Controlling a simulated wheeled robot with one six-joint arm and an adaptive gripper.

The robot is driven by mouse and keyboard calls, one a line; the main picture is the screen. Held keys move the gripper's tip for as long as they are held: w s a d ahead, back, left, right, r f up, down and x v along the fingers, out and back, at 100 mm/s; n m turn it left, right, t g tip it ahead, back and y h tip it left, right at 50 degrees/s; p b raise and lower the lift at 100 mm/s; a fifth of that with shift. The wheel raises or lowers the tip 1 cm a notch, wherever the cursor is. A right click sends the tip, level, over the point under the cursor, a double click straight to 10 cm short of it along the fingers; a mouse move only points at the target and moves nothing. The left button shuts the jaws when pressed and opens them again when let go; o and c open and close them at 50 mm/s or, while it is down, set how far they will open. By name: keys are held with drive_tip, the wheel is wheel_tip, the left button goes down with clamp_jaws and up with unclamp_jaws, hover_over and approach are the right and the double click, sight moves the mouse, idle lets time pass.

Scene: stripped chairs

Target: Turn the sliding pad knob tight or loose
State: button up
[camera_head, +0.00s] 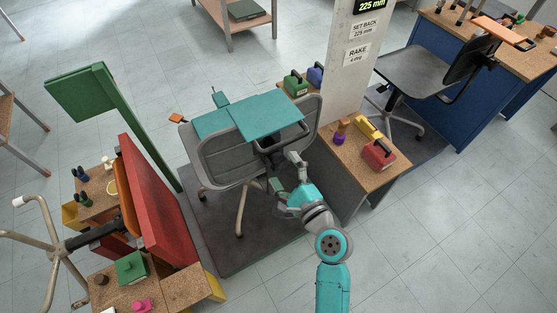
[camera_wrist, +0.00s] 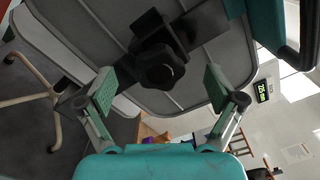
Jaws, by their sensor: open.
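The black sliding pad knob (camera_wrist: 160,68) shows in the upper middle of the wrist view, on a dark bracket at the back of a grey chair shell (camera_wrist: 92,42). In the head view the chair's grey back (camera_head: 222,165) carries a teal pad (camera_head: 268,115), and the knob is too small to make out surely. My gripper (camera_head: 284,171) is at the chair's near side. In the wrist view my gripper (camera_wrist: 160,91) is open, with one green fingertip pad on each side of the knob. A gap shows on both sides, with no contact visible. How deep the knob sits between the fingers is unclear.
A cork-topped bench (camera_head: 348,172) with a red box (camera_head: 379,153) stands close on the right, beside a white post (camera_head: 347,80). A red panel (camera_head: 158,205) and green post (camera_head: 140,130) stand left. The dark mat (camera_head: 235,245) is clear in front.

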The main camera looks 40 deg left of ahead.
sight(282, 167)
drive_tip(key=shift+v, duration=1.95)
drive_tip(key=s+d+f+n+t+h, duration=0.1)
drive_tip(key=s+d+f+t+h, duration=0.2)
drive_tip(key=d, duration=0.5)
drive_tip(key=s+d+f+t+h, duration=0.1)
drive_tip(key=s+d+f+h, duration=0.25)
drive_tip(key=d, duration=0.45)
drive_tip(key=s+d+f+n+t+h, duration=0.1)
drive_tip(key=s+d+f+t+h, duration=0.2)
drive_tip(key=d, duration=0.5)
drive_tip(key=s+d+r+n+h, duration=0.1)
drive_tip(key=s+d+n+h, duration=0.35)
drive_tip(key=s+d, duration=0.55)
drive_tip(key=s+d+r+n+h, duration=0.2)
drive_tip(key=s+d+r+n, duration=0.2)
drive_tip(key=s+r, duration=0.4)
drive_tip(key=shift+s+d+r+t+h, duration=0.2)
drive_tip(key=shift+s+d+t+h, duration=0.15)
drive_tip(key=shift+d, duration=0.3)
